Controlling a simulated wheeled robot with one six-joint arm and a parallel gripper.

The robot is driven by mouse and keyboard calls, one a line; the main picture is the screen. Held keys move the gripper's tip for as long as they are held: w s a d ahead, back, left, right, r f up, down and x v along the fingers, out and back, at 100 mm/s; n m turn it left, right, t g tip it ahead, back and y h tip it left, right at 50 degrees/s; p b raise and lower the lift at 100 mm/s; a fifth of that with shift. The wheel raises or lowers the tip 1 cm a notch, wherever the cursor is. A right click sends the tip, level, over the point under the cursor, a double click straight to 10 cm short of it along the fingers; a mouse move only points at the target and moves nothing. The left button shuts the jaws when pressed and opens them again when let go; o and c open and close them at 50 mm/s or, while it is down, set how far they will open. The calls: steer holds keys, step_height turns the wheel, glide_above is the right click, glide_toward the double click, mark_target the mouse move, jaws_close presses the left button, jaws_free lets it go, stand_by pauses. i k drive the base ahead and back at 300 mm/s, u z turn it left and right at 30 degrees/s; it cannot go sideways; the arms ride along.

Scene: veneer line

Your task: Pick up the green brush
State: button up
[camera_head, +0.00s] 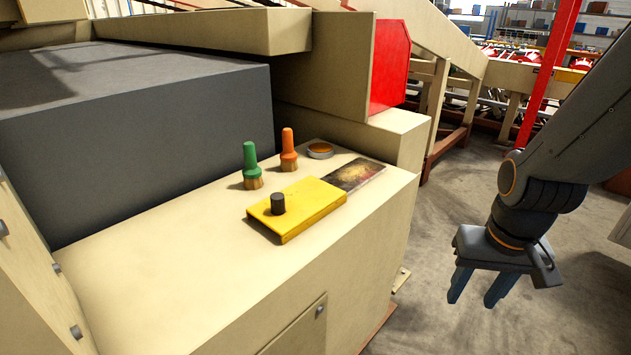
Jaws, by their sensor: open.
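The green brush (250,161) stands upright on its bristles on the beige machine top (150,260), left of an orange brush (288,150). Its green handle points up and its tan bristles touch the surface. My gripper (473,288) hangs at the right, over the floor and beyond the machine's right edge. Its two blue fingers point down and are apart, with nothing between them. The gripper is well to the right of the green brush and does not touch it.
A yellow box with a black knob (297,208) lies in front of the brushes. A grey block (140,130) rises behind left. The machine top's front left is clear.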

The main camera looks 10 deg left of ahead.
mark_target(252, 180)
steer(key=u, duration=1.3)
